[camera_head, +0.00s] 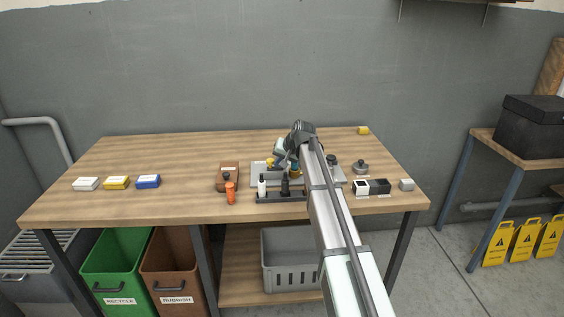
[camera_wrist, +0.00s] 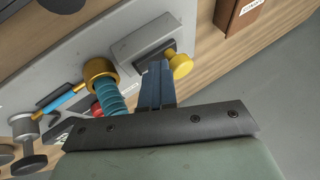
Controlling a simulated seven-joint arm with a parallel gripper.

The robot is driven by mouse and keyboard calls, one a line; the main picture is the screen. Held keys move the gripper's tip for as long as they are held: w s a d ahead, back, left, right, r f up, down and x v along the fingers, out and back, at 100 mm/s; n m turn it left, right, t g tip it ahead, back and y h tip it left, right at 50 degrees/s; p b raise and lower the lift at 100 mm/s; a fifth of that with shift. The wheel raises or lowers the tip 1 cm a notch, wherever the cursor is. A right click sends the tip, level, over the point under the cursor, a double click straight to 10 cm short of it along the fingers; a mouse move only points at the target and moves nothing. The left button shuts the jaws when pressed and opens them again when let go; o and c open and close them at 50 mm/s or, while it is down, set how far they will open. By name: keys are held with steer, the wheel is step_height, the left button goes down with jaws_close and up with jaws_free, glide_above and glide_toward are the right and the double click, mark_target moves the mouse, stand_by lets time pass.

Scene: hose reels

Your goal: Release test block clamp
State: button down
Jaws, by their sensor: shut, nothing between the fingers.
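A light grey plate (camera_wrist: 75,75) carries the test fixture on the wooden table; it also shows in the head view (camera_head: 257,181). On it is a grey block (camera_wrist: 145,46) with a yellow round knob (camera_wrist: 181,66) at one end, which look like the test block and its clamp; I cannot be sure. The knob also shows in the head view (camera_head: 269,162). My gripper (camera_wrist: 155,70) is shut and empty, its dark blue fingers close beside the knob; whether they touch is unclear. A teal ribbed hose piece (camera_wrist: 110,97) with a brass collar (camera_wrist: 98,70) stands left of the fingers.
A brown labelled box (camera_wrist: 238,14) lies beyond the plate. A blue rod (camera_wrist: 62,103), a red part (camera_wrist: 97,109) and metal knobs (camera_wrist: 24,126) sit near the hose. In the head view, a black rack (camera_head: 280,197) of bottles stands in front.

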steer(key=shift+a, duration=0.1)
steer(key=v, duration=1)
